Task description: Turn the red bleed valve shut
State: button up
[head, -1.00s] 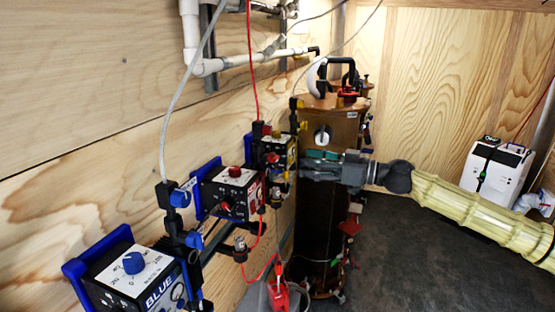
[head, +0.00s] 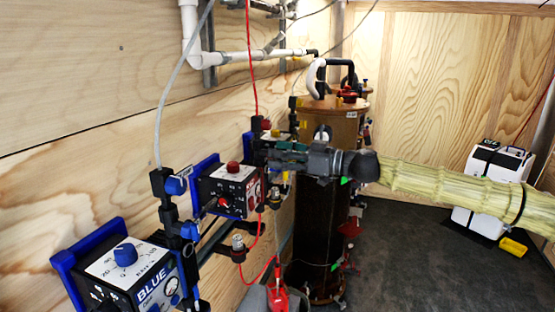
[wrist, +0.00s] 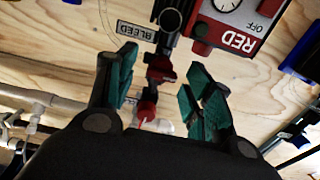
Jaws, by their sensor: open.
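The red bleed valve (wrist: 160,72) shows in the wrist view, below a plate marked BLEED (wrist: 135,31) and beside the RED box. It lies between the spread teal fingers of my gripper (wrist: 163,66), with clear space on both sides. In the head view my gripper (head: 277,156) reaches in from the right, beside the RED control box (head: 229,190). There a small red part (head: 266,124), seemingly the valve, shows just above the fingers; the parts behind my gripper are hidden. Whether the fingers touch the valve I cannot tell.
The BLUE control box (head: 125,270) stands in front at left, with its own blue valve (head: 177,185). A brown cylinder (head: 325,115) stands behind my gripper. A red hose (head: 254,65) hangs above. A white unit (head: 492,185) stands at right; much of the dark floor is free.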

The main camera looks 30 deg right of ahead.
jog(key=shift+w+a, duration=0.4)
jog(key=c, duration=1)
jog(key=shift+m+b, duration=0.4)
jog(key=shift+m, duration=1.1)
jog(key=shift+c, duration=0.2)
jog(key=o, duration=1)
jog(key=shift+o, duration=0.2)
jog(key=shift+s+d, duration=0.15)
jog(key=shift+d, duration=0.05)
